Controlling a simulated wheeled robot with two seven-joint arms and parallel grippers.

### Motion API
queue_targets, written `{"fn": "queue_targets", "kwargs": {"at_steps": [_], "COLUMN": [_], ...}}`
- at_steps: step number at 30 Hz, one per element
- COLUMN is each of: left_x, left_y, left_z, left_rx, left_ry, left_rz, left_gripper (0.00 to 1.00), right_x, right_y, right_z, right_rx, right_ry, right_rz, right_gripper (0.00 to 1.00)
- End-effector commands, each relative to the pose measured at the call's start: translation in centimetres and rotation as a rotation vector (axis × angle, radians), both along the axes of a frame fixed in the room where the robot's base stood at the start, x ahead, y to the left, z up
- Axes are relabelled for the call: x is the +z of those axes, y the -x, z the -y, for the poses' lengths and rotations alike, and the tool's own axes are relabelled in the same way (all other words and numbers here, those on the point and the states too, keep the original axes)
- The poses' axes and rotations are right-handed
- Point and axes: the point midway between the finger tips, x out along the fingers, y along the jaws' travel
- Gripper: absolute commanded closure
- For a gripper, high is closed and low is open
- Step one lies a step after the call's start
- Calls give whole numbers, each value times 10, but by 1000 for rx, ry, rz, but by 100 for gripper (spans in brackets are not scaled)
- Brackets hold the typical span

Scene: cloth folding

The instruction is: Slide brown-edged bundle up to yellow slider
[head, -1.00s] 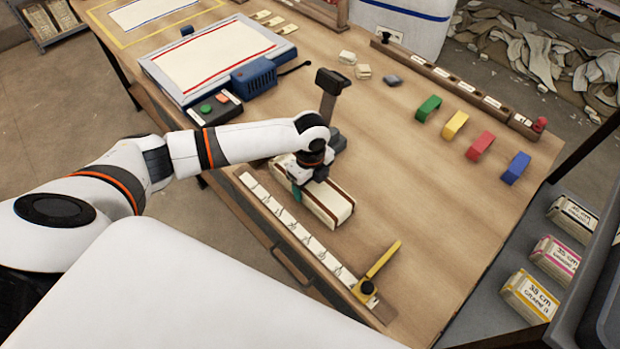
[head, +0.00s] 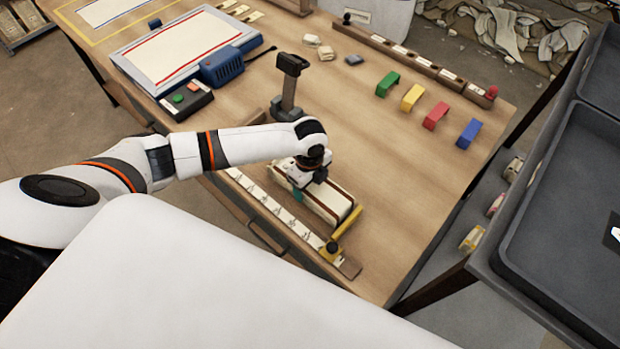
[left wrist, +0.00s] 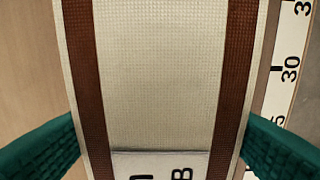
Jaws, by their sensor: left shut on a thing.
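The cream bundle with brown edge stripes (head: 330,203) lies along the ruler on the table. In the left wrist view the bundle (left wrist: 160,75) fills the middle, with a printed label partly showing at the bottom. My left gripper (head: 308,188) is shut on the bundle, its teal fingers on either side; the midpoint between them shows in the left wrist view (left wrist: 160,145). The yellow slider (head: 346,228) lies across the ruler at the bundle's right end. The two look touching or nearly so; I cannot tell which. My right gripper is not in view.
The white ruler strip (head: 270,217) runs along the table's near edge. A blue-framed board (head: 185,50) and a button box (head: 184,99) are at upper left. Several coloured blocks stand at the back right. The wooden table right of the bundle is clear.

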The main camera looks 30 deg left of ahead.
Motion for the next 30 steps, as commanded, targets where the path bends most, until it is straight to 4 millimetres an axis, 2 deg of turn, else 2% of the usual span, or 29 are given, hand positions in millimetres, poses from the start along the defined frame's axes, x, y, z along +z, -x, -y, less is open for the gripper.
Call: {"fn": "queue_targets", "kwargs": {"at_steps": [12,13,17,18,26,30], "left_x": [0,0,0,0,1,12], "left_y": [0,0,0,0,0,0], "left_z": [0,0,0,0,0,0], "left_rx": [4,4,4,4,4,3], "left_ry": [0,0,0,0,0,1], "left_rz": [1,1,1,1,1,3], "left_gripper": [57,26,5,2,2,2], "right_x": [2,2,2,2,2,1], "right_y": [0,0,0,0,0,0], "right_z": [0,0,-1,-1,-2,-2], "right_rx": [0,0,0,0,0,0], "right_ry": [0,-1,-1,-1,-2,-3], "right_rz": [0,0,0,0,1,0], "right_gripper": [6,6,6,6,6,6]}}
